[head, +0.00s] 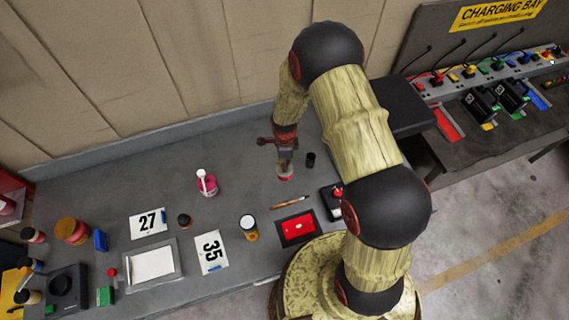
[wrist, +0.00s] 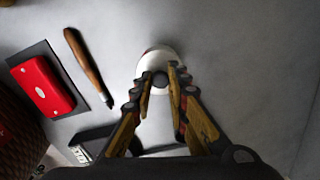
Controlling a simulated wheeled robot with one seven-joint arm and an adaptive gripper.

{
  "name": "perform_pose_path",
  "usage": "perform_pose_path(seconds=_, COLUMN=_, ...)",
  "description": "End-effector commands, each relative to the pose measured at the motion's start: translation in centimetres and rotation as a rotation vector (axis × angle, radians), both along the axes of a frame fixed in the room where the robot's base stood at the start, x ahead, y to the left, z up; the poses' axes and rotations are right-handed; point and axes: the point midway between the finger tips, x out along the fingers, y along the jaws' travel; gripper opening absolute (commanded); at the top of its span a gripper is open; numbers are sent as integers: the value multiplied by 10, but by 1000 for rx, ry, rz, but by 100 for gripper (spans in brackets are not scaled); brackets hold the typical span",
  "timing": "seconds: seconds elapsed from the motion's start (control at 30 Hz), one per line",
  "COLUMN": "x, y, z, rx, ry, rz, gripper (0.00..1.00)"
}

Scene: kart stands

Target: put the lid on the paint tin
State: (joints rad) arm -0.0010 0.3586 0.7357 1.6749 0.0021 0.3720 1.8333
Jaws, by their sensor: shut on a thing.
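My gripper (head: 285,160) is low over the middle of the bench. In the wrist view its fingertips (wrist: 160,82) are closed around a small dark knob, which looks like the lid's. A white round disc with a trace of red at its edge (wrist: 157,60) lies right behind the fingertips. In the head view it shows as a small red and white thing (head: 285,174) below the fingers. I cannot tell whether it touches the bench. A yellow tin (head: 250,236) with a pale round top stands upright nearer the front edge, apart from my gripper; it looks like the paint tin.
A dark cylinder (head: 310,159) stands close right of my gripper. A brush (head: 290,202), a red case (head: 298,228) and a black box with a red knob (head: 333,198) lie nearer the front. A pink bottle (head: 207,184) stands left. The bench behind is clear.

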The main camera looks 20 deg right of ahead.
Motion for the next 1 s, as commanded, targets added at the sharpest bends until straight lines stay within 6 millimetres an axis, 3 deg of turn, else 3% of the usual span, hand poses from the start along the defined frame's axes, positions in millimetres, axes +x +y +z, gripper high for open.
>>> perform_pose_path(seconds=0.1, x=0, y=0, z=0, rx=0, ry=0, rz=0, gripper=0)
perform_pose_path(seconds=0.13, x=0, y=0, z=0, rx=0, ry=0, rz=0, gripper=18)
perform_pose_path(seconds=0.4, x=0, y=0, z=0, rx=0, ry=0, rz=0, gripper=33)
perform_pose_path(seconds=0.7, x=0, y=0, z=0, rx=0, ry=0, rz=0, gripper=38)
perform_pose_path(seconds=1.0, x=0, y=0, z=0, rx=0, ry=0, rz=0, gripper=55)
